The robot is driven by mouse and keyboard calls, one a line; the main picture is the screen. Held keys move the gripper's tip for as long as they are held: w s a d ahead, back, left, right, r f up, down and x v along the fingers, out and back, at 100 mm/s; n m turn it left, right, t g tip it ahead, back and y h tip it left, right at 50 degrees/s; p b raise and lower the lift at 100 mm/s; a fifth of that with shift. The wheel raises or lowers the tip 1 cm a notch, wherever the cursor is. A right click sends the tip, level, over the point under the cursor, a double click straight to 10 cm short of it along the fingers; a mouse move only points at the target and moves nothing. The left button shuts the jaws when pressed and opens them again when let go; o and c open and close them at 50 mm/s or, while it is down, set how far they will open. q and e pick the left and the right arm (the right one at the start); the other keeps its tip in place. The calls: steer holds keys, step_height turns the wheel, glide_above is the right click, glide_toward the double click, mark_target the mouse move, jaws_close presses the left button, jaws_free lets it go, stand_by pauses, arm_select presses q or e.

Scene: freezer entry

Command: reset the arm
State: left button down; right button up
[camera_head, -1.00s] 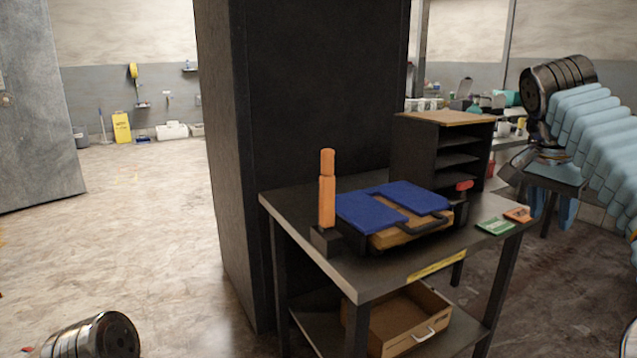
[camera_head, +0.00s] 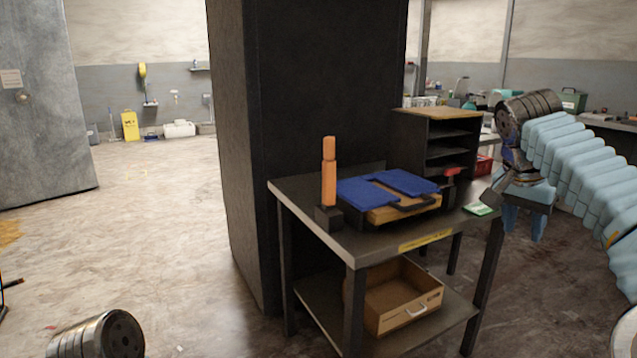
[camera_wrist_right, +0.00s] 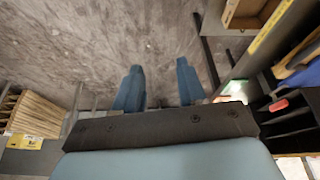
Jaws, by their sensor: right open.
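My right gripper (camera_head: 523,222) hangs at the right end of the dark table (camera_head: 357,260), its blue fingers pointing down past the table's edge. In the right wrist view my right gripper (camera_wrist_right: 158,88) shows two blue fingers spread apart, with nothing between them but the floor beyond. My right arm, in a pale blue ribbed sleeve, comes in from the right. At the lower left of the head view a metal cylindrical part of mine shows; no left gripper fingers are in view.
On the table are a blue-topped case (camera_head: 405,182), an orange-handled object (camera_head: 329,172) and a green card (camera_head: 479,209). A dark shelf unit (camera_head: 436,118) stands behind.

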steer(key=w+a+f+n+y, duration=0.1)
steer(key=w+a+f+n, duration=0.3)
steer(key=f, duration=0.6)
steer(key=w+a+f+n+y, duration=0.2)
steer(key=w+a+f, duration=0.25)
steer(key=f, duration=0.65)
steer(key=s+a+f+n+y, duration=0.1)
steer(key=a+f, duration=0.4)
steer(key=f, duration=0.3)
steer(key=s+a+f+n+y, duration=0.15)
steer(key=a+f, duration=0.25)
steer(key=f, duration=0.5)
steer(key=s+a+f+n+g+y, duration=0.1)
steer(key=s+a+f, duration=0.3)
steer(key=s+f, duration=0.25)
steer(key=s+a+f+g+y, duration=0.1)
steer(key=s+a+f+y, duration=0.15)
steer(key=s+f, duration=0.35)
steer(key=s+a+f, duration=0.1)
steer(key=s+f, duration=0.3)
steer(key=s, duration=0.3)
steer(key=s+a+f+h, duration=0.1)
steer(key=s+f, duration=0.3)
steer(key=s, duration=0.4)
steer(key=shift+a+f, duration=0.15)
steer(key=shift+f, duration=0.1)
steer(key=shift+c, duration=0.3)
